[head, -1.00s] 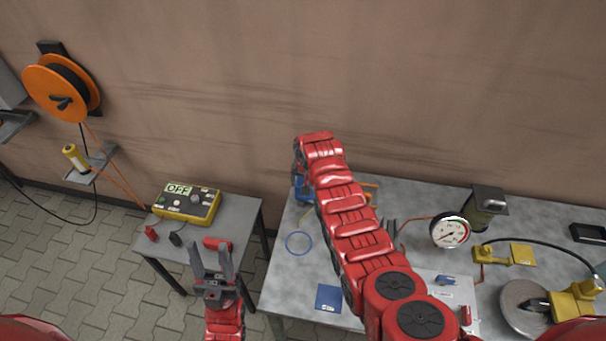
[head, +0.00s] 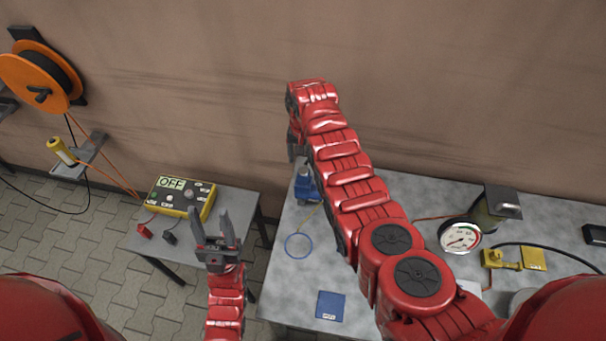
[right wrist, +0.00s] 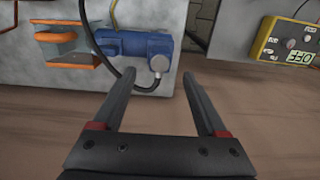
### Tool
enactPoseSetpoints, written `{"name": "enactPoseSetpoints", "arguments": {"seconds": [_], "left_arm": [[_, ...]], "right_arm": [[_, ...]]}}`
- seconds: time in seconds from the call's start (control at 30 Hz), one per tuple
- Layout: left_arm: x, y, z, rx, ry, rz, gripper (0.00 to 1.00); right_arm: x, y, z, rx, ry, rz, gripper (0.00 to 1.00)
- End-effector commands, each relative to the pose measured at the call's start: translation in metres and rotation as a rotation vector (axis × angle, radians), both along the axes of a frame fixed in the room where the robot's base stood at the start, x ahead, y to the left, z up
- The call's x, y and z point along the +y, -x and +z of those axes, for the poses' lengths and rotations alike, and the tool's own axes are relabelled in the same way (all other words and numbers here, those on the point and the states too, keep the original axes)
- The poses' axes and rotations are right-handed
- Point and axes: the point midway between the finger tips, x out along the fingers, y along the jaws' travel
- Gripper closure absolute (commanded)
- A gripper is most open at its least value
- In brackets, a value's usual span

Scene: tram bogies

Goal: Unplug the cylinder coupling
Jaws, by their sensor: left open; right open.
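The blue cylinder (right wrist: 125,45) lies on the grey bench top in the right wrist view. Its round grey coupling (right wrist: 159,64), with a black hose (right wrist: 140,88), sits at its right end. My right gripper (right wrist: 158,76) is open and empty, with its fingertips on either side of the coupling in the picture. I cannot tell whether they touch it. In the head view the blue cylinder (head: 306,185) is partly covered by my right arm, and the coupling is hidden.
A yellow meter (head: 180,197) reading OFF stands on the side table. An orange clamp-like part (right wrist: 65,52) lies beside the cylinder. The wall is close behind.

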Motion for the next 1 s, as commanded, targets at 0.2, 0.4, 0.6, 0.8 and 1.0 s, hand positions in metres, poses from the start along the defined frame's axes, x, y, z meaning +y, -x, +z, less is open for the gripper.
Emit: {"name": "enactPoseSetpoints", "arguments": {"seconds": [0.2,0.4,0.6,0.8,1.0], "left_arm": [[0.000,0.000,-0.005,0.000,0.000,0.000,0.50],[0.000,0.000,-0.016,0.000,0.000,0.000,0.50],[0.000,0.000,-0.039,0.000,0.000,0.000,0.50],[0.000,0.000,-0.061,0.000,0.000,0.000,0.50],[0.000,0.000,-0.065,0.000,0.000,0.000,0.50]], "right_arm": [[0.000,0.000,-0.008,0.001,0.000,0.000,0.25],[0.000,0.001,-0.030,0.002,0.001,0.000,0.25],[0.000,0.000,-0.062,0.001,0.000,0.000,0.25],[0.000,0.000,-0.086,0.000,0.000,-0.001,0.25],[0.000,0.000,-0.091,-0.001,0.000,0.000,0.25]]}}
